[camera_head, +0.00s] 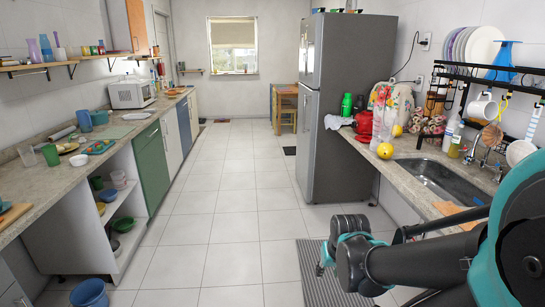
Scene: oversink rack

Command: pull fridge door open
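A tall dark grey fridge (343,107) stands right of centre, beyond the sink counter. Its lighter door side faces left and is seen at a steep angle. The upper door (309,50) and the lower door (306,140) both look shut. A thin handle seems to run along each door. My arm reaches in from the lower right, and my gripper (321,268) is low over the floor in the foreground. It is well short of the fridge and touches no door. Its fingers are small and mostly hidden by the wrist, so their opening cannot be made out.
A tiled aisle (232,180) runs clear along the fridge's door side. A grey mat (318,290) lies near my gripper.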

